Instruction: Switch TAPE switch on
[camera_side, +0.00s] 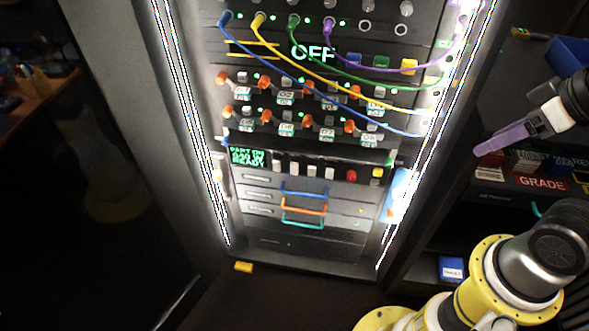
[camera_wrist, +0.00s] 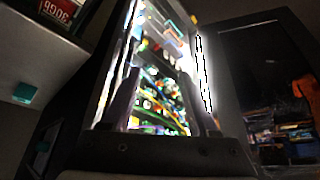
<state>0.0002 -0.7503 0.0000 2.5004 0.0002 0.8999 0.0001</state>
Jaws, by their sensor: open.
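The tall rack panel (camera_side: 300,150) stands in the middle of the side view, framed by bright light strips. It carries knobs, coloured cables, orange toggles (camera_side: 264,113), a small green-text display (camera_side: 247,157) and a row of small switches (camera_side: 295,169). A lit "OFF" text (camera_side: 314,53) shows near the top. I cannot read a TAPE label, so I cannot tell which switch it is. My gripper (camera_side: 490,146) is to the right of the rack, clear of it, with purplish fingers. In the wrist view its fingers (camera_wrist: 162,92) are apart and empty, with the rack beyond, overexposed.
A dark shelf with labelled boxes (camera_side: 541,183) stands right of the rack, close to my gripper. A blue box (camera_side: 451,268) sits on its lower shelf. A yellow block (camera_side: 243,267) lies at the rack's foot. The space before the rack looks clear.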

